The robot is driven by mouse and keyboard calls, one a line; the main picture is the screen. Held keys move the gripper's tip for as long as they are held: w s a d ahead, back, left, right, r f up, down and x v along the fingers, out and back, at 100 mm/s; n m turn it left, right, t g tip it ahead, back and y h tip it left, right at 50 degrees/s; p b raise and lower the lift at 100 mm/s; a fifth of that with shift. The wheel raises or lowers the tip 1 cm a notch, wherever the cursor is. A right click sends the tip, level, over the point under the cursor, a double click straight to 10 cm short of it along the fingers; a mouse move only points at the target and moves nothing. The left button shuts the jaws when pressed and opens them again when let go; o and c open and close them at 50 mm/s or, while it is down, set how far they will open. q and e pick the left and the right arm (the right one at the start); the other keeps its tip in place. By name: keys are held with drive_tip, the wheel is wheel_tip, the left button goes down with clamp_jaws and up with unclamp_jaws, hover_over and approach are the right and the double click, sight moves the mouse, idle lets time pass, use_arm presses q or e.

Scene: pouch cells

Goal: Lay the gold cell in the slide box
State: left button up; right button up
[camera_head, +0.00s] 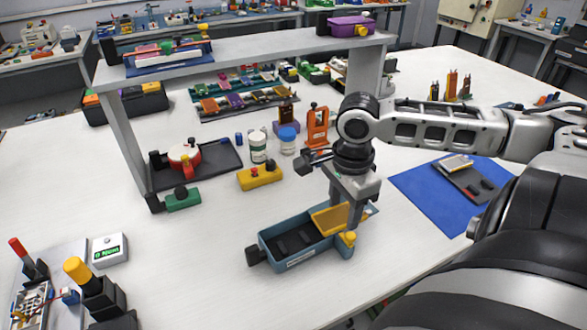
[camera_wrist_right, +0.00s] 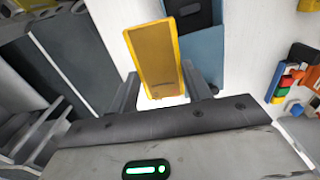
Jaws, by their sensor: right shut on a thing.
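The gold cell (camera_head: 328,219) is a flat yellow-gold plate, tilted, at the right end of the blue slide box (camera_head: 279,263). My right gripper (camera_head: 347,222) points down and is shut on the cell. In the right wrist view the gold cell (camera_wrist_right: 155,52) sits between the two fingers of the gripper (camera_wrist_right: 160,75), with the slide box (camera_wrist_right: 206,52) just beside and beyond it. The box is open on top with a dark inside. I cannot tell whether the cell touches the box. My left gripper is not in view.
A yellow block (camera_head: 260,178) and two jars (camera_head: 258,150) stand behind the box. A blue mat (camera_head: 425,195) with a dark tray lies to the right. A shelf (camera_head: 240,48) spans the back.

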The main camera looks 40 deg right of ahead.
drive_tip(key=shift+w+a+f, duration=0.3)
drive_tip(key=shift+w+a, duration=0.05)
drive_tip(key=shift+w, duration=0.35)
drive_tip(key=w+a+f, duration=0.1)
drive_tip(key=w+f, duration=0.1)
drive_tip(key=w+a+f, duration=0.1)
drive_tip(key=w+f, duration=0.1)
drive_tip(key=w+a+f, duration=0.2)
drive_tip(key=shift+w+a+f, duration=0.1)
drive_tip(key=shift+w+f, duration=0.15)
drive_tip(key=shift+f, duration=0.1)
drive_tip(key=f, duration=0.3)
drive_tip(key=shift+w+a+f, duration=0.15)
drive_tip(key=shift+w+a, duration=0.05)
drive_tip(key=shift+w, duration=0.05)
drive_tip(key=shift+f, duration=0.3)
drive_tip(key=shift+f, duration=0.1)
drive_tip(key=o, duration=0.6)
drive_tip(key=shift+o, duration=0.2)
